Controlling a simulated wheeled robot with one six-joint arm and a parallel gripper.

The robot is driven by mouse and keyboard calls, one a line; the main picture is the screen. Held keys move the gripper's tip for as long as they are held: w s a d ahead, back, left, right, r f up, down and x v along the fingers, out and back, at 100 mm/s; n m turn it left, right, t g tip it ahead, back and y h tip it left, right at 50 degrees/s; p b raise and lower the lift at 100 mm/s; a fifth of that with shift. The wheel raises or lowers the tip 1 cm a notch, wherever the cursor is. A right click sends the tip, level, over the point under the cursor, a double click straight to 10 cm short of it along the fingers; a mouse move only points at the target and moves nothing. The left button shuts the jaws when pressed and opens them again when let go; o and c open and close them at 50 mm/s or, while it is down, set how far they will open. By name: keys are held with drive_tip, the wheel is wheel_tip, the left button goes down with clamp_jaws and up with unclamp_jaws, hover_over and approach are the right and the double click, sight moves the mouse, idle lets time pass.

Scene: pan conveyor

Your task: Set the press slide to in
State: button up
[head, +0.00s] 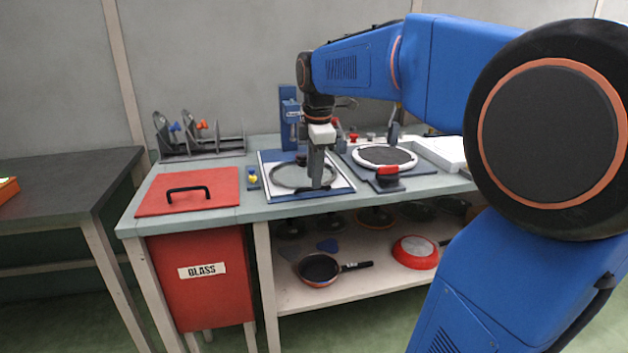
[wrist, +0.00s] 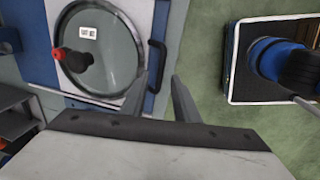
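The press has a blue column (head: 289,118) at the back of the bench. Its slide is a white plate (head: 340,182) lying forward of the column, close to the bench's front edge. A round glass lid (head: 284,176) with a dark rim lies on the slide; it also shows in the wrist view (wrist: 112,72). The slide's black handle (wrist: 157,66) is at its front edge. My gripper (wrist: 160,78) is open, with its fingers apart and the handle between or just beyond the tips. In the head view my gripper (head: 317,184) points down over the front of the slide. Contact cannot be told.
A second station with a round dark disc (head: 384,156) and a red-topped clamp (head: 388,178) is close on the right. A red lid (head: 155,196) of the glass bin, a small blue-yellow piece (head: 253,178) and a rack (head: 200,150) are left. Pans (head: 319,268) sit on the lower shelf.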

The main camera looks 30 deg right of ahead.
sight(305, 171)
drive_tip(key=shift+w+f, duration=0.2)
drive_tip(key=shift+f, duration=0.95)
drive_tip(key=shift+c, duration=0.3)
clamp_jaws()
drive_tip(key=w+d, duration=0.1)
drive_tip(key=w, duration=0.2)
drive_tip(key=w+d, duration=0.1)
drive_tip(key=w, duration=0.2)
drive_tip(key=w+d, duration=0.1)
drive_tip(key=w, duration=0.2)
drive_tip(key=shift+w, duration=0.5)
drive_tip(key=shift+r, duration=0.1)
drive_tip(key=shift+o, duration=0.3)
unclamp_jaws()
drive_tip(key=shift+w, duration=0.1)
